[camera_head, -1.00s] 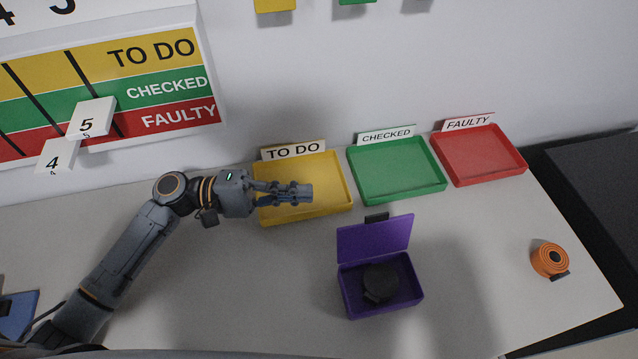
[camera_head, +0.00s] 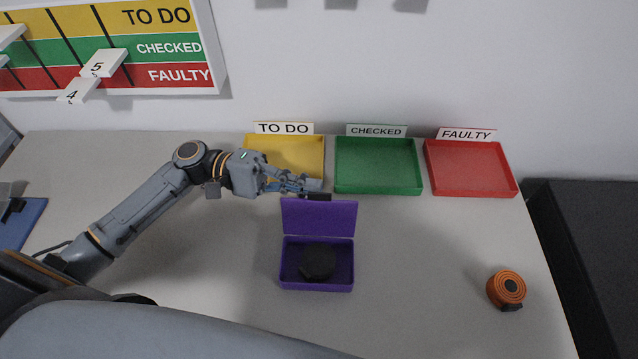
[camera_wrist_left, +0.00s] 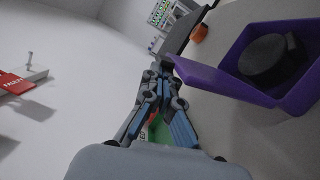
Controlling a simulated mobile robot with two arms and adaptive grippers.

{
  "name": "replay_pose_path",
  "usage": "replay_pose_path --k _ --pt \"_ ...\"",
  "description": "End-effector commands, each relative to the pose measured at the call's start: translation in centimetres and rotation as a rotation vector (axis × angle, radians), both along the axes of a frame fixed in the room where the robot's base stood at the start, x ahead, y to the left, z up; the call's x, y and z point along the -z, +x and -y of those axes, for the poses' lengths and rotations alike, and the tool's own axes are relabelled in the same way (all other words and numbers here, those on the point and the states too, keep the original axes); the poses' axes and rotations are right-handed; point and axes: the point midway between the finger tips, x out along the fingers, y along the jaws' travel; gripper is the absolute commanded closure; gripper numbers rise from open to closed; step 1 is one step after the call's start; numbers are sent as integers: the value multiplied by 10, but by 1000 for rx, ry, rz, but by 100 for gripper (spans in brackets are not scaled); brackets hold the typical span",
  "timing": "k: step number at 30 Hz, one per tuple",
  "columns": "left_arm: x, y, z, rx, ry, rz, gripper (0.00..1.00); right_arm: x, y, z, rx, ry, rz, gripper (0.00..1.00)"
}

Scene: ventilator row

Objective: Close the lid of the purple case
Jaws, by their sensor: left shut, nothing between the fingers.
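The purple case (camera_head: 288,284) stands on the table with its lid (camera_head: 318,217) raised at the back. A round black object (camera_head: 318,262) lies inside it. In the left wrist view, the shut fingers (camera_wrist_left: 165,80) are beside the lid (camera_wrist_left: 215,82), and the black object (camera_wrist_left: 262,58) shows in the open case (camera_wrist_left: 297,98). My right gripper is not in view.
Yellow (camera_head: 300,178), green (camera_head: 378,188) and red (camera_head: 470,190) trays stand along the wall behind the case. An orange round object (camera_head: 507,288) lies at the right.

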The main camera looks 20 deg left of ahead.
Motion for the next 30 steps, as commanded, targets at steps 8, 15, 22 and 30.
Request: replay_pose_path --k 8,15,22,30 --pt "0 0 -2 0 0 1 100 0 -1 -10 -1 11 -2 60" --pt "-1 -1 -1 1 2 12 100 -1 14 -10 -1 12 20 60" --pt "-4 -6 0 1 15 61 100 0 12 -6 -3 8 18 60" --pt "-6 -11 2 1 29 115 100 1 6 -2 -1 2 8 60"
